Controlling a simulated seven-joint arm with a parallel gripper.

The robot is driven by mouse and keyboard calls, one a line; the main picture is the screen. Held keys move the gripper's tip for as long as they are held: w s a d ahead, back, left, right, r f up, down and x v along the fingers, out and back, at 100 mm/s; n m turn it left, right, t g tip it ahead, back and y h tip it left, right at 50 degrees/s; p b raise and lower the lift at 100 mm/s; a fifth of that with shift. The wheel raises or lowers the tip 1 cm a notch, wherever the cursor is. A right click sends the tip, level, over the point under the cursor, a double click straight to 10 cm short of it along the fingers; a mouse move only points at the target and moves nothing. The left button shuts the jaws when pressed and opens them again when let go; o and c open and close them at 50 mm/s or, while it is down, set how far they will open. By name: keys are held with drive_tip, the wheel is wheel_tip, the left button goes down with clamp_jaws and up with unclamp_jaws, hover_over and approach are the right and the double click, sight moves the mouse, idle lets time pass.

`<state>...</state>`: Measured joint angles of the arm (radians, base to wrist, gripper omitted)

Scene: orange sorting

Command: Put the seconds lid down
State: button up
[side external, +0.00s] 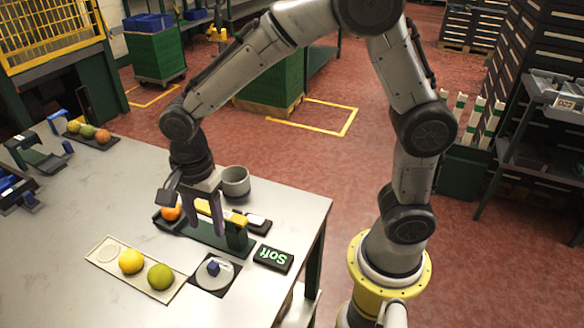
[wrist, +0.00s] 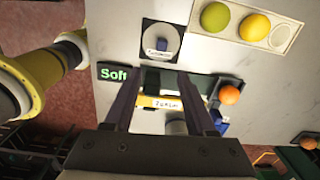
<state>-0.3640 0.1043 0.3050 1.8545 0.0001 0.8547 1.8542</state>
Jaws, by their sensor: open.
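A round pale grey lid (side external: 213,272) with a blue knob lies on a dark square pad (side external: 206,289) near the table's front. In the wrist view the lid (wrist: 162,35) shows beyond the fingertips, with a small label I cannot read surely. My gripper (side external: 205,222) is open and empty above the dark green fixture (side external: 204,236), behind the lid and apart from it. In the wrist view its two fingers (wrist: 158,76) stand wide apart with nothing held between them. A grey round pot (side external: 236,181) stands behind the fixture.
A black "Soft" sign (side external: 273,258) lies right of the lid. A beige tray (side external: 107,263) at left holds a yellow and a green fruit. An orange (side external: 171,213) sits at the fixture's left end. More fruit lies in a dark tray (side external: 104,142) at the far left.

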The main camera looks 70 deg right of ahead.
drive_tip(key=s+d+r+n+t, duration=0.3)
drive_tip(key=s+d+r+n, duration=0.4)
drive_tip(key=r, duration=0.2)
drive_tip(key=s+d+r+n+t, duration=0.2)
drive_tip(key=s+d+n, duration=0.4)
drive_tip(key=s+n, duration=0.4)
drive_tip(key=shift+s+r, duration=0.2)
drive_tip(key=shift+s, duration=0.2)
